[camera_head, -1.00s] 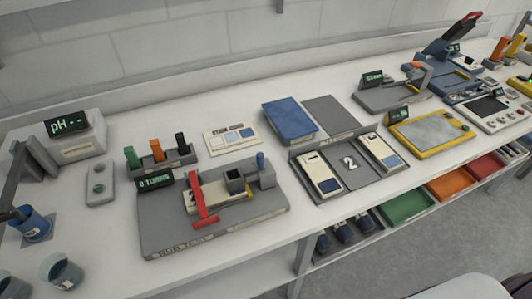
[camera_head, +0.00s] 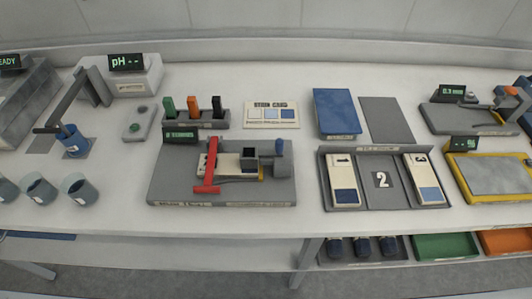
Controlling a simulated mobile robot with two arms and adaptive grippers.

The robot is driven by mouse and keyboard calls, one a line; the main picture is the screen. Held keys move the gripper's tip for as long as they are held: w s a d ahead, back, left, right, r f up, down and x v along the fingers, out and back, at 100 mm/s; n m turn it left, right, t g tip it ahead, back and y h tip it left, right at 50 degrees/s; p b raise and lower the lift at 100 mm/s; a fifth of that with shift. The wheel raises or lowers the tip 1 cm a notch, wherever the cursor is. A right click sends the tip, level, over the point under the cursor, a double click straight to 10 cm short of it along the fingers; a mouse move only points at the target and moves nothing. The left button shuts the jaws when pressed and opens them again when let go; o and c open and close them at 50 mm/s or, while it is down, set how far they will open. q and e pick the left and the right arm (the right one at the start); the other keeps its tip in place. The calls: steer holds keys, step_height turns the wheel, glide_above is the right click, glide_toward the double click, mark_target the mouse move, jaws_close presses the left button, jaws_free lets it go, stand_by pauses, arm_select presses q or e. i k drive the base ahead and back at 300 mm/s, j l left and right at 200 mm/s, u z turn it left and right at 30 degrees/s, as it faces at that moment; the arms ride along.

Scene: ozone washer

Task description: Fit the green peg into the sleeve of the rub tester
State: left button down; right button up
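The green peg (camera_head: 169,108) stands upright at the left end of a small dark rack (camera_head: 215,124), beside an orange and a black peg. The rub tester (camera_head: 168,186) is a grey base in front of the rack. On it are a red clamp bar (camera_head: 208,166), a pale strip and a dark square sleeve (camera_head: 250,158) with an open top. A blue post stands at the right of the sleeve. A small green display sits at its back left corner. Neither of my grippers is in view.
An orange peg (camera_head: 193,107) and a black peg (camera_head: 217,106) share the rack. A pale swatch card (camera_head: 271,115) lies right of it. A grey tray (camera_head: 370,198) with numbered cards stands right of the tester. Blue cups stand at the left. The bench front is partly clear.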

mark_target(249, 155)
steer(key=k+j+z, duration=0.1)
steer(key=j+z, duration=0.15)
steer(key=j, duration=0.2)
steer(key=k+j+z, duration=0.1)
steer(key=j+z, duration=0.15)
steer(key=j, duration=0.15)
steer(key=k+j+z, duration=0.15)
steer(key=j+z, duration=0.15)
steer(key=k+j+z, duration=0.25)
steer(key=j, duration=0.2)
steer(key=i+j, duration=0.05)
